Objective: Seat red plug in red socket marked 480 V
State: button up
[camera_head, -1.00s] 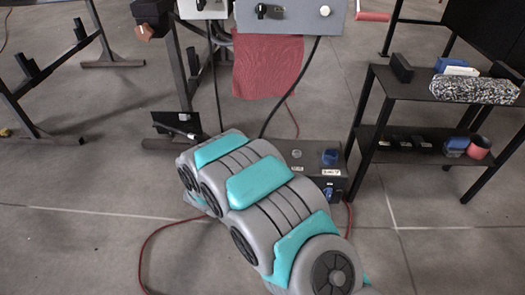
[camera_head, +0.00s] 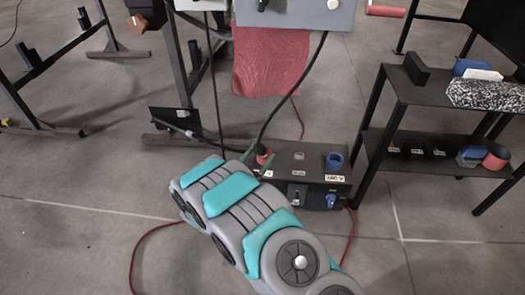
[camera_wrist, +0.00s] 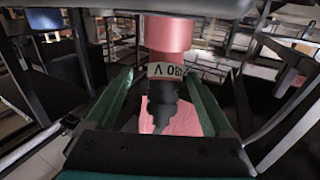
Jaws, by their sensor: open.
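The red plug (camera_head: 262,157) stands upright at the left end of the top of a black socket box (camera_head: 318,178), its black cable rising from it. In the wrist view the red body (camera_wrist: 168,36) carries a white label of which "80 V" can be read, with a black cable end (camera_wrist: 175,108) beyond. The red socket cannot be told apart from the plug, and I cannot tell how deep the plug sits. My gripper (camera_head: 257,164) is open, its green fingers on either side of the plug. In the wrist view gaps show between the fingers (camera_wrist: 160,100) and the plug.
On the box are a grey socket (camera_head: 299,156) and a blue socket (camera_head: 334,161), with switches on its front. A grey panel (camera_head: 295,12) and red cloth (camera_head: 272,65) hang behind. A black shelf (camera_head: 425,95) stands to the right. Red cables lie on the floor.

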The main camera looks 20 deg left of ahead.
jog(key=w, duration=0.4)
jog(key=shift+w+d+r+b, duration=0.15)
jog(key=shift+w+r+b, duration=0.15)
jog(key=shift+w, duration=0.1)
jog(key=shift+c, duration=0.3)
grip_shut()
